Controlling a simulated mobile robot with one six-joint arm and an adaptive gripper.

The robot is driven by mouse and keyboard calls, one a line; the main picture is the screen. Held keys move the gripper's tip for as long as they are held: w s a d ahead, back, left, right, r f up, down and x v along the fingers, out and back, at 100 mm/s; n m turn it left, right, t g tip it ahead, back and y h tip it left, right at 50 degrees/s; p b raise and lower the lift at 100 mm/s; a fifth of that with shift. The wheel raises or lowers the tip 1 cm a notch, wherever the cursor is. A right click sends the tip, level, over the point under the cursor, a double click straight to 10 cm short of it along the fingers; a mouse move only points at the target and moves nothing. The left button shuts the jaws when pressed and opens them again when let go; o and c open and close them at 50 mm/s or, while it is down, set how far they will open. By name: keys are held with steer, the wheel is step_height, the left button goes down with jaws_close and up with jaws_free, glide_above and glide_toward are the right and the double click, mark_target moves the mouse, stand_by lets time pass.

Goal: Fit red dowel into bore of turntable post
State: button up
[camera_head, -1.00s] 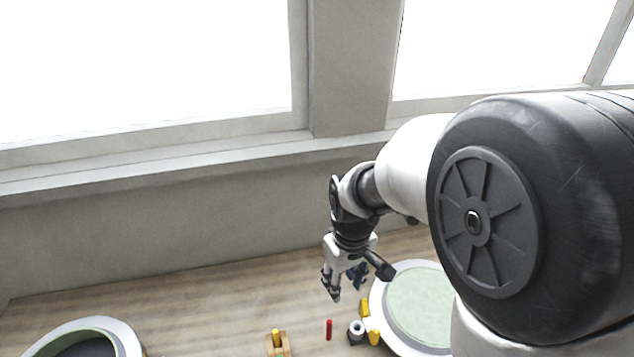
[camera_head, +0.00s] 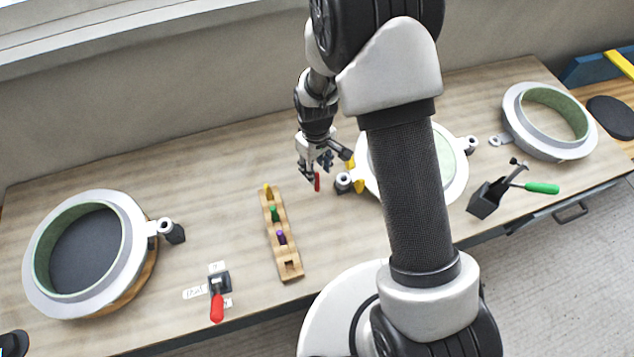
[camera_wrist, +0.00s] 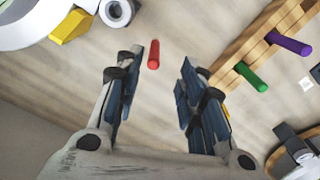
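The red dowel (camera_head: 317,182) stands on the bench just below my gripper (camera_head: 314,172). In the wrist view the red dowel (camera_wrist: 154,56) is beyond the fingertips, nearer the left finger. My gripper (camera_wrist: 158,78) is open and empty, its two dark-blue fingers well apart. A pale post with a dark bore (camera_head: 343,181) stands right of the dowel, beside the round pale-green disc (camera_head: 447,160). The post (camera_wrist: 116,10) is cut by the top edge of the wrist view. The bore looks empty. My arm hides part of the disc.
A wooden rack (camera_head: 290,268) with yellow, green and purple dowels lies left of the red dowel. Yellow blocks (camera_head: 357,186) sit by the post. Ring moulds stand at far left (camera_head: 128,205) and right (camera_head: 515,110). A red-handled clamp (camera_head: 217,305) is at the front. Bench between rack and dowel is clear.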

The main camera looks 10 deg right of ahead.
mark_target(317, 174)
steer(key=shift+w+d+f+b, duration=0.1)
steer(key=shift+w+f+b, duration=0.1)
steer(key=shift+f, duration=0.85)
steer(key=shift+w+f+b, duration=0.1)
steer(key=shift+f+b, duration=0.15)
steer(key=shift+f, duration=0.8)
steer(key=shift+w+d+f+b, duration=0.1)
steer(key=shift+w+f+b, duration=0.1)
steer(key=shift+f, duration=0.85)
steer(key=shift+s, duration=0.1)
jaws_close()
